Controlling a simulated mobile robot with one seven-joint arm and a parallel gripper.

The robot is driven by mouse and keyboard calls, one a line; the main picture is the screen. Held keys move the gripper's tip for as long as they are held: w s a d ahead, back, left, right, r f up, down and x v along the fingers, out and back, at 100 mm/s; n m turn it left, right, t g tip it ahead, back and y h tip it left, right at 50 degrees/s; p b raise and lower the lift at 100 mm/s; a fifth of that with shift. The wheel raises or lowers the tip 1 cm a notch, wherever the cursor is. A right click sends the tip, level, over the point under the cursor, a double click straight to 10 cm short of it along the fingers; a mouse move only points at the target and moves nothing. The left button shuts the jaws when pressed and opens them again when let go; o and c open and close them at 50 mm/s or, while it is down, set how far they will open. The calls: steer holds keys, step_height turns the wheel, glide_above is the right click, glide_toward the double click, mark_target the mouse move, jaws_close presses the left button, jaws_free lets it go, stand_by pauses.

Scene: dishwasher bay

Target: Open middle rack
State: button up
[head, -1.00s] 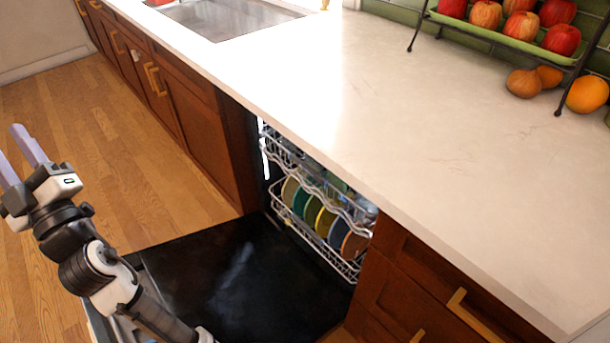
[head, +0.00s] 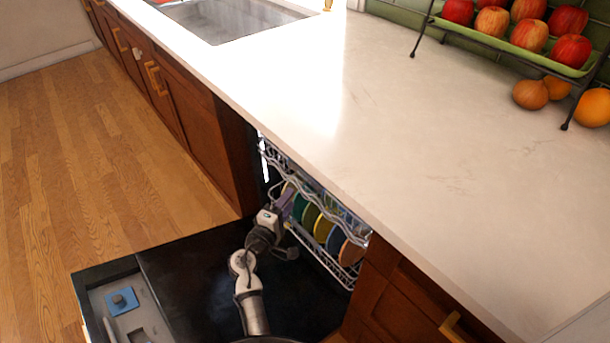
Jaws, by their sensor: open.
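The dishwasher stands open under the counter with its black door (head: 200,270) folded down flat. A wavy wire rack (head: 282,160), which I take for the middle rack, sits inside the bay above the plates. A lower wire rack (head: 330,266) holds several colored plates upright in a row. My gripper (head: 287,198) reaches over the door to the front left of the racks. Its pale purple fingers are open, close to the rack front, and partly overlap the plates. I cannot tell whether they touch the rack wire. The rack's depth is hidden by the counter.
The white counter (head: 260,95) overhangs the bay. Wooden cabinets flank it at left (head: 190,125) and right (head: 390,300). A detergent panel with a blue part (head: 121,300) lies on the door. The wood floor (head: 90,170) at left is clear.

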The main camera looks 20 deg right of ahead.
mark_target(304, 178)
steer(key=p+x, duration=0.1)
steer(key=x, duration=1)
steer(key=shift+w, duration=0.2)
steer(key=shift+c, duration=0.4)
jaws_close()
